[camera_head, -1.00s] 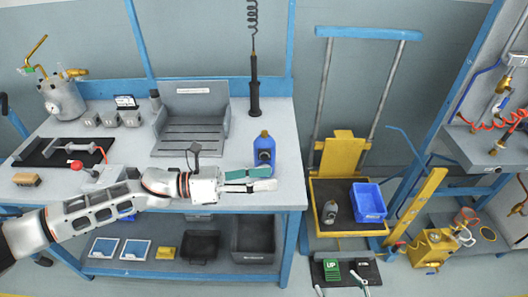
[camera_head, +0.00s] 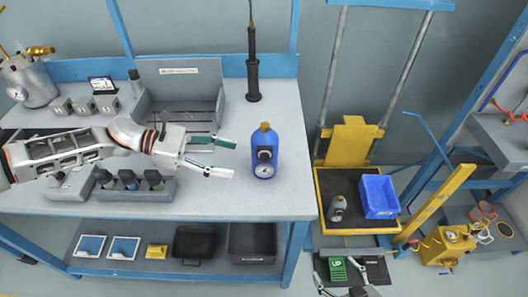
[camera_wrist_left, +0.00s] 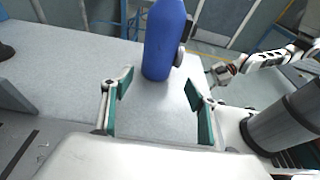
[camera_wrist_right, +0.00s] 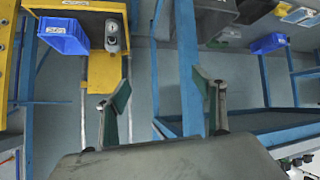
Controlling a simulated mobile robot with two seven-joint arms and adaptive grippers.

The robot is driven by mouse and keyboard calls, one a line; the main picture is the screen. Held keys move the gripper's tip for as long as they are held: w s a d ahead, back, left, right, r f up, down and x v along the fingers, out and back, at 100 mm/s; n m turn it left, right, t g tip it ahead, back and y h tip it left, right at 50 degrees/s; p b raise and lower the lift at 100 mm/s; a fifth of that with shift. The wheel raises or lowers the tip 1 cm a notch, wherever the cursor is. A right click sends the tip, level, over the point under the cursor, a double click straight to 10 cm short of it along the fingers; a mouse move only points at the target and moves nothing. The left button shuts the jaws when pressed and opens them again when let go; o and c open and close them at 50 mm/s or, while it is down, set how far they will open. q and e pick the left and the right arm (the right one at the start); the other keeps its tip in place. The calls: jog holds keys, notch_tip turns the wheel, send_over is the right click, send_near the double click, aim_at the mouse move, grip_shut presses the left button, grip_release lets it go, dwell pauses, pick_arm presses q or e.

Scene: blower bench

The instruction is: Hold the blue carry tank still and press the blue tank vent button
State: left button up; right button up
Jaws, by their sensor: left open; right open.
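The blue carry tank (camera_head: 266,143) stands upright on the bench near its right front corner, with a yellow-brown cap, a dark fitting and a round gauge on its front. It also shows in the left wrist view (camera_wrist_left: 163,42), ahead of the open fingers. My left gripper (camera_head: 222,157) is open, to the left of the tank and apart from it. The left wrist view shows a gap between its fingers (camera_wrist_left: 158,108) and the tank. My right gripper (camera_wrist_right: 164,100) is open and empty, low in front of the bench's right end. I cannot make out the vent button clearly.
A dark rack with several small bottles (camera_head: 135,187) stands below my left arm. A grey tray (camera_head: 180,105) and a black upright tool (camera_head: 253,75) are behind. Right of the bench, a yellow lift holds a blue bin (camera_head: 379,197) and a small grey tank (camera_head: 338,208).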

aim_at(256, 164)
pick_arm(q)
jog(key=shift+s+d, duration=0.1)
jog(key=shift+d, duration=0.4)
jog(key=x, duration=0.7)
jog(key=shift+d+f, duration=0.1)
jog(key=shift+f, duration=0.1)
jog(key=shift+d, duration=0.5)
jog(key=shift+d+f, duration=0.1)
jog(key=shift+d, duration=0.05)
jog(key=c, duration=0.5)
pick_arm(e)
jog(key=shift+w+d+r, duration=0.2)
jog(key=shift+w+d, duration=0.05)
jog(key=shift+w, duration=0.3)
pick_arm(q)
jog(key=shift+o, duration=0.2)
pick_arm(e)
jog(key=shift+s+f, duration=0.1)
grip_shut()
jog(key=shift+s, duration=0.1)
jog(key=shift+s+a+f, duration=0.1)
jog(key=shift+w, duration=0.3)
